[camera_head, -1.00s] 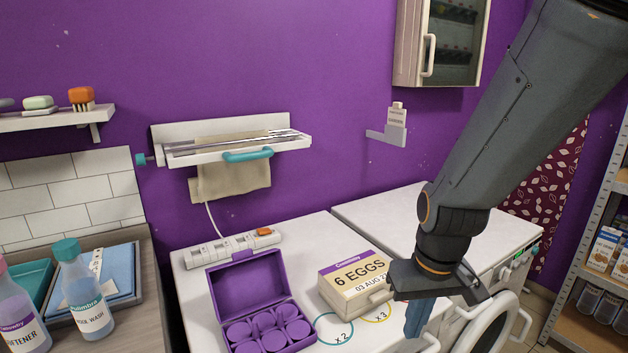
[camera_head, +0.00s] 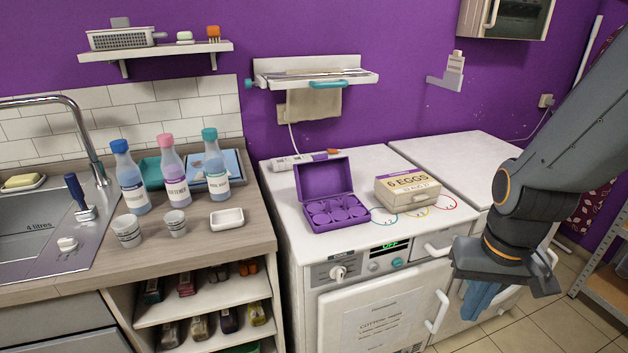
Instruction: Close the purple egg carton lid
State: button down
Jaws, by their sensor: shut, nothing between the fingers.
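The purple egg carton (camera_head: 338,216) sits on the white washing machine top. Its lid (camera_head: 323,178) stands open, raised at the back and leaning against nothing that I can make out. Several round purple cups show in its base. My gripper (camera_head: 478,300) is at the lower right, pointing down, with its blue fingers together. It is empty and well to the right of the carton, in front of the machines. Part of the fingers is hidden by the gripper body.
A closed beige egg box (camera_head: 407,188) stands right of the purple carton, beside coloured rings on the machine top. A power strip (camera_head: 301,159) lies behind the carton. A rack (camera_head: 315,78) hangs above. Bottles and cups stand on the left counter (camera_head: 200,239).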

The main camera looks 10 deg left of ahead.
aim_at(323, 178)
jog(key=z, duration=0.15)
jog(key=k, duration=0.25)
jog(key=u, duration=1.15)
jog(key=i, duration=1.2)
jog(key=z, duration=0.5)
